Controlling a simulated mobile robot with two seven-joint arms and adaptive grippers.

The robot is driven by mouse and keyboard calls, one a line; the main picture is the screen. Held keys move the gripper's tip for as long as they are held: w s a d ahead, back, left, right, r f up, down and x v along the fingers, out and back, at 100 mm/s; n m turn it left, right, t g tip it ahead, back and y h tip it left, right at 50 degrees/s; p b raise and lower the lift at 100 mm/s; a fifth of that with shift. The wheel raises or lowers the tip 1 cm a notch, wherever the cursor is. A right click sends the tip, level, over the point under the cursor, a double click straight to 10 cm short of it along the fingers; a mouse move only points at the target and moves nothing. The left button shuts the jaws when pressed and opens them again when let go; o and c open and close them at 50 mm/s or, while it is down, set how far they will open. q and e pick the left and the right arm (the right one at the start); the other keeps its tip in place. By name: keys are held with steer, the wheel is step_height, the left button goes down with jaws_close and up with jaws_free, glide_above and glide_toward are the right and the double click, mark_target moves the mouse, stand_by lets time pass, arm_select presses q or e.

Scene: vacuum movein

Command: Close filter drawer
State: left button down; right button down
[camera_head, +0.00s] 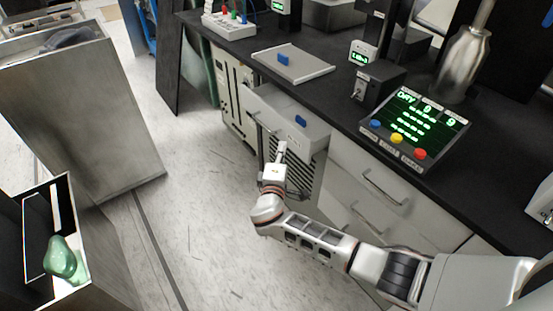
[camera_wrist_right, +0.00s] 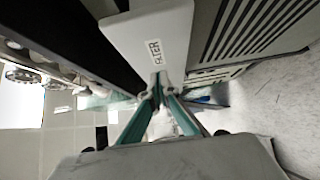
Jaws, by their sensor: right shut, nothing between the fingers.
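In the right wrist view, a light panel (camera_wrist_right: 140,35) with a "FILTER" label lies just beyond my fingertips. My right gripper (camera_head: 282,148) is shut and empty, close to the drawer front in the head view. It also shows in the right wrist view (camera_wrist_right: 158,82), with its tips close to the panel's lower edge. I cannot tell whether they touch it. My left gripper is not in view.
A flat grey plate (camera_head: 305,66) with a blue knob lies on the counter. A control panel (camera_head: 414,125) with coloured buttons stands to its right. Closed drawers (camera_head: 382,186) are below. A grey cabinet (camera_head: 80,120) stands at left, with open floor (camera_head: 190,185) between.

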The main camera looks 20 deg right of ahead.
steer(key=shift+w+d+r, duration=0.1)
steer(key=shift+w+d, duration=0.05)
steer(key=shift+d, duration=0.35)
steer(key=shift+w+d+r, duration=0.1)
steer(key=shift+d, duration=0.4)
steer(key=shift+w+d+f, duration=0.1)
steer(key=shift+d, duration=0.15)
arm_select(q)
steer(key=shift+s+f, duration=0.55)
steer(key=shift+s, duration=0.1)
arm_select(e)
steer(key=shift+d, duration=0.1)
